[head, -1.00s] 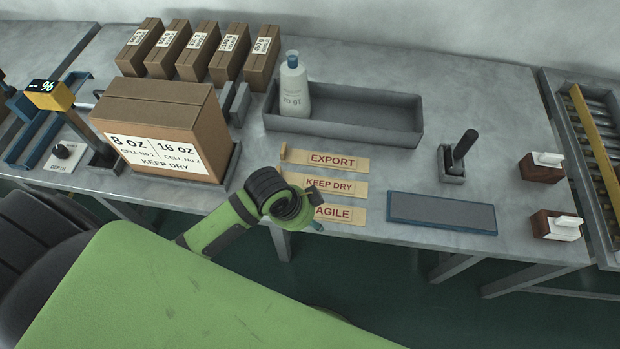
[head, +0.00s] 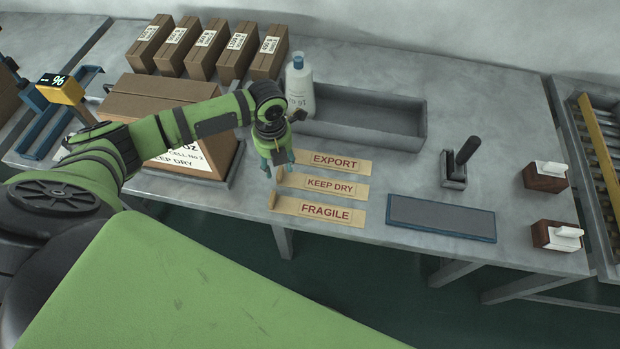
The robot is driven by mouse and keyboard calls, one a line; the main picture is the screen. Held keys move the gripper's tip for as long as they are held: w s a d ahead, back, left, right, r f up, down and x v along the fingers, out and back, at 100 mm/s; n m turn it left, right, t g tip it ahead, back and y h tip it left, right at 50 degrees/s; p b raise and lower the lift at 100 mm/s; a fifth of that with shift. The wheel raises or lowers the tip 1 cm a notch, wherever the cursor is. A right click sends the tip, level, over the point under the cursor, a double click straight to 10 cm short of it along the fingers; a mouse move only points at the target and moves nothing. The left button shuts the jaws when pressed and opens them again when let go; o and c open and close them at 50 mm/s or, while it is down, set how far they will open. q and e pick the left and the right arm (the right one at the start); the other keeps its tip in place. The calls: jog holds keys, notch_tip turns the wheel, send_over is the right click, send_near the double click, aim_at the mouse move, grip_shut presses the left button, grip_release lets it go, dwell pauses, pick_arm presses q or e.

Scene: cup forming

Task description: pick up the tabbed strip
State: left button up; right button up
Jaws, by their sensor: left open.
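Three tan strips lie in a column on the grey table: EXPORT (head: 335,162) at the back, KEEP DRY (head: 328,185) in the middle and FRAGILE (head: 318,211) nearest the front edge. FRAGILE has a small upright tab (head: 272,200) at its left end. Another tab (head: 280,175) shows at the left end of KEEP DRY, just below my fingers. My left gripper (head: 279,165) is open and points down above the left ends of the back strips. It hides the left end of EXPORT. I see nothing between its fingers. My right gripper is out of view.
A large carton (head: 160,100) is close under my left arm. A blue-edged pad (head: 441,217) and a black-handled stamp (head: 462,158) are to the right of the strips.

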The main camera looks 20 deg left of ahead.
aim_at(278, 171)
pick_arm(q)
notch_tip(278, 171, down, 4)
jog(key=shift+a+r+p, duration=0.15)
jog(key=shift+r+p, duration=0.05)
jog(key=shift+p, duration=0.35)
jog(key=shift+f, duration=0.45)
grip_shut()
jog(key=shift+w+r, duration=0.1)
